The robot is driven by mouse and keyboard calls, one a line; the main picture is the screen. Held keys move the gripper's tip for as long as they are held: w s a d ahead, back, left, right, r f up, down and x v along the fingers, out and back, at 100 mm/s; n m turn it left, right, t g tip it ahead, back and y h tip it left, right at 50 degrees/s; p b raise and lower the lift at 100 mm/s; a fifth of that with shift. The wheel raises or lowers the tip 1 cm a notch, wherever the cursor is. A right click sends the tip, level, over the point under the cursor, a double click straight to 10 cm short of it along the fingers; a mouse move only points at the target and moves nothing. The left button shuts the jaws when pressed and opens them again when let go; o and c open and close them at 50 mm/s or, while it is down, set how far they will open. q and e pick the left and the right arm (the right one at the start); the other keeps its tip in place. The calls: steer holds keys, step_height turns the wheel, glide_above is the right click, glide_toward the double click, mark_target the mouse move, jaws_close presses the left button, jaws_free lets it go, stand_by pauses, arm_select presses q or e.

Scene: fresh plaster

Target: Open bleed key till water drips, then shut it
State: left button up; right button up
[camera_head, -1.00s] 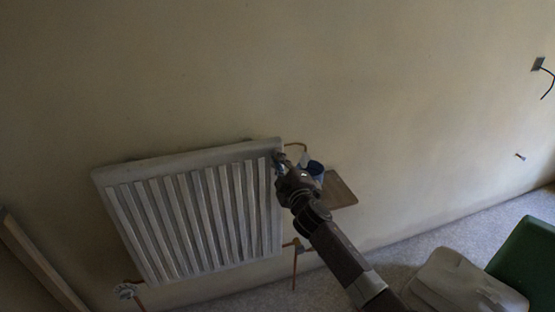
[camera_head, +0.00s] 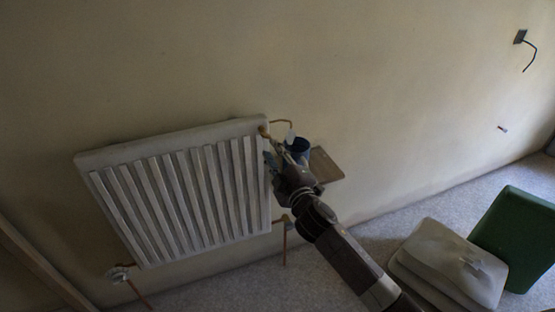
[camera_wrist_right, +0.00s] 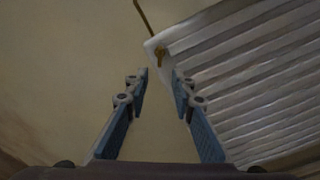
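The white ribbed radiator (camera_head: 180,190) hangs on the wall and also shows at the right of the right wrist view (camera_wrist_right: 260,75). The brass bleed key (camera_head: 263,131) sits at its upper right corner; in the right wrist view the key (camera_wrist_right: 160,56) stands beyond the fingertips. My right gripper (camera_head: 274,152) is just below and right of the key, apart from it. In the right wrist view my right gripper (camera_wrist_right: 160,80) has its two blue-padded fingers spread with nothing between them. No water drip can be made out. My left gripper is not in view.

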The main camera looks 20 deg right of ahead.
mark_target(266, 138)
steer(key=s, duration=0.3)
steer(key=shift+s+d, duration=0.1)
steer(key=shift+s, duration=0.25)
steer(key=shift+w, duration=0.1)
stand_by(2.9)
steer(key=w+b, duration=0.1)
steer(key=w, duration=0.1)
steer(key=w+b, duration=0.3)
steer(key=shift+w+d+f+b, duration=0.15)
steer(key=shift+w+d+b, duration=0.1)
steer(key=shift+w+b, duration=0.15)
steer(key=shift+w+a, duration=0.15)
steer(key=shift+w, duration=3.2)
jaws_close()
